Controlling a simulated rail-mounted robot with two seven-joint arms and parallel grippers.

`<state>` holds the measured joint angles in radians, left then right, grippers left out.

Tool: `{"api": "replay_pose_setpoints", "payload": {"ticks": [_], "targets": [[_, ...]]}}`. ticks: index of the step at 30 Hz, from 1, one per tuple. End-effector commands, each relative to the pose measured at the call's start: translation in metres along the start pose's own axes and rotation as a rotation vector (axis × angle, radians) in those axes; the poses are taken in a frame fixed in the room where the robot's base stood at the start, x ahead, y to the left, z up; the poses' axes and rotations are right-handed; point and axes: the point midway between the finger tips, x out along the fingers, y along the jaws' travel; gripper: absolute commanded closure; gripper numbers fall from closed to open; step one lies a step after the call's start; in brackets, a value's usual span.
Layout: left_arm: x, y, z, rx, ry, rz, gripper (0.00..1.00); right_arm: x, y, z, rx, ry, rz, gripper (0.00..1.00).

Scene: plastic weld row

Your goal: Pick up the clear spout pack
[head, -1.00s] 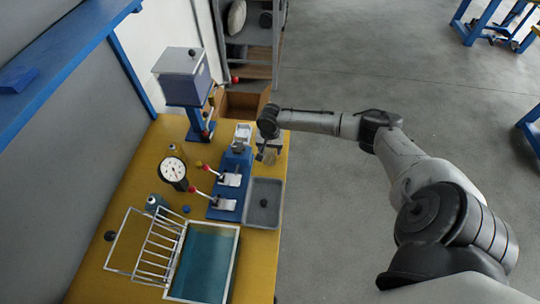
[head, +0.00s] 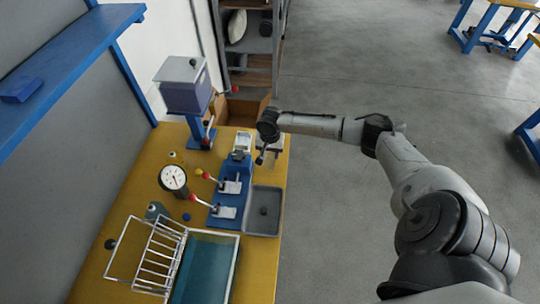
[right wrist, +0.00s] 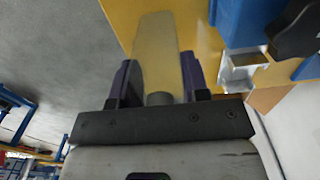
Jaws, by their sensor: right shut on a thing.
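The clear spout pack (right wrist: 157,45) stands out between the fingers of my right gripper (right wrist: 157,82) in the right wrist view. It is pale and see-through, with a grey spout (right wrist: 159,98) close to the palm. The gripper is shut on it, one dark finger on each side. In the head view, my right gripper (head: 266,150) is over the right edge of the yellow table, and the pack (head: 270,160) shows small below it. I cannot tell whether the pack touches the table. My left gripper is not in view.
A blue fixture (head: 229,192) with toggle clamps stands just left of the gripper. A grey tray (head: 263,222), a dial gauge (head: 173,177), a wire rack (head: 160,252), a water bath (head: 207,270) and a press (head: 187,92) share the table (head: 125,205). Open floor lies to the right.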

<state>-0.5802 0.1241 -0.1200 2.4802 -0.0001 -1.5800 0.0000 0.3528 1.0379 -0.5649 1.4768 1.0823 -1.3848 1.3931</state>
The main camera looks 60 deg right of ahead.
Motion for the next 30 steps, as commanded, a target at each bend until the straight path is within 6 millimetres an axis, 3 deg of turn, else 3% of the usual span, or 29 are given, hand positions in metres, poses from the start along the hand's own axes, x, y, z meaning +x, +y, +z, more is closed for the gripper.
{"api": "replay_pose_setpoints", "payload": {"ticks": [2,15,22,30], "targets": [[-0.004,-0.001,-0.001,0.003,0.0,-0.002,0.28,-0.017,0.0,0.0,-0.002,0.002,-0.002,0.81],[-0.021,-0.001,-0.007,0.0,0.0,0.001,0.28,-0.063,0.08,0.016,-0.002,0.004,0.007,0.81],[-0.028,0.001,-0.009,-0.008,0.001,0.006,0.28,-0.077,0.102,0.021,-0.001,0.003,0.006,0.81],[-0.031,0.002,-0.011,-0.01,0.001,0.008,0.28,-0.083,0.112,0.024,-0.001,0.001,0.001,0.81]]}}
